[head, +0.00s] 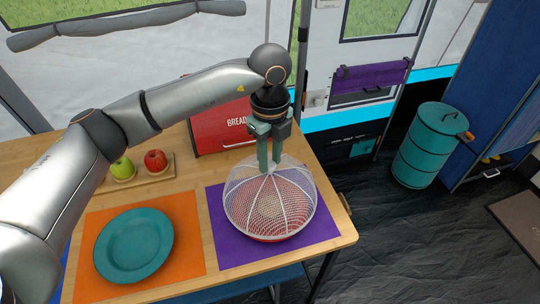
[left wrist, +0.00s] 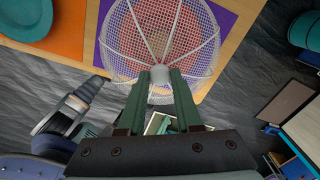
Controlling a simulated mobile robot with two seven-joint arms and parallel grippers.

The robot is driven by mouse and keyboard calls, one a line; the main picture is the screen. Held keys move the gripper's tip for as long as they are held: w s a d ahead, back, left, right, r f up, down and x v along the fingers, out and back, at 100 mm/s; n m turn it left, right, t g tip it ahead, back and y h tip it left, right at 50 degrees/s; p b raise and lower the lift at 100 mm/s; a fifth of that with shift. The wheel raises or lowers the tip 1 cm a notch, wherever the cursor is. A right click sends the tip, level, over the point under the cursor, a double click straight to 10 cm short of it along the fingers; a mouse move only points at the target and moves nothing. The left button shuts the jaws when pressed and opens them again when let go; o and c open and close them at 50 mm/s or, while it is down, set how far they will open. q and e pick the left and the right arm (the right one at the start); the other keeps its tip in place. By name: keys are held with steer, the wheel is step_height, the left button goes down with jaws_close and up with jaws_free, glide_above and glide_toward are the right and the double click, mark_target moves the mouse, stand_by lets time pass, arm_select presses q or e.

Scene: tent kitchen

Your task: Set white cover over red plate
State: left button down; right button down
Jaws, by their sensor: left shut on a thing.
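The white mesh cover (head: 243,197) is a dome with white ribs, above the purple mat in the head view. The red plate (head: 283,236) shows through the mesh and at the dome's lower edge, on the purple mat (head: 222,248). The cover appears to be around or just above the plate; I cannot tell whether its rim touches the mat. My left gripper (head: 269,168) points down and is shut on the knob at the cover's top. In the left wrist view the fingers (left wrist: 160,80) hold the knob, with the mesh cover (left wrist: 118,35) beyond. My right gripper is not in view.
A teal plate (head: 133,245) lies on an orange mat (head: 195,260) to the left. A red bread box (head: 215,128) stands behind. A green apple (head: 122,168) and a red apple (head: 155,161) sit on a small board. The table's right edge is close to the purple mat.

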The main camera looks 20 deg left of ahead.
mark_target(270, 164)
arm_select(q)
steer(key=shift+f, duration=0.2)
steer(key=shift+f+b, duration=0.75)
steer(key=shift+f, duration=0.4)
steer(key=shift+f+b, duration=0.15)
steer(key=shift+b, duration=0.2)
steer(key=shift+f, duration=0.15)
steer(key=shift+f+b, duration=0.4)
stand_by(0.4)
steer(key=shift+f, duration=0.2)
